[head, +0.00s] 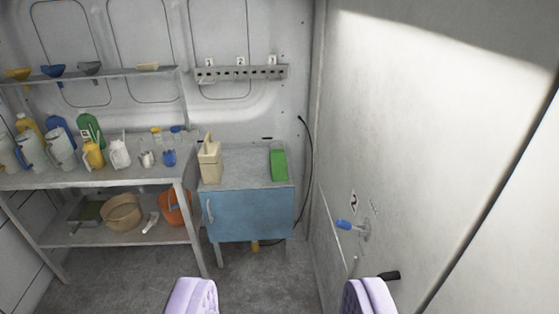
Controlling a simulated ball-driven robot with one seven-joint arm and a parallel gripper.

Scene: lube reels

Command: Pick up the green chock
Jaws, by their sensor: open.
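A green block (278,164), which looks like the green chock, lies on the grey top of the blue cabinet (248,211), near its right end. My gripper (278,298) shows as two pale purple fingers at the bottom edge of the head view. The fingers are wide apart with nothing between them. The gripper is well short of the cabinet, with bare floor showing between them.
A beige container (209,163) stands on the cabinet's left part. A metal shelf (110,178) at the left holds jugs and bottles, with an orange bucket (174,208) below. A blue-handled valve (345,225) sticks out from the right wall. The floor (262,268) ahead is mostly clear.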

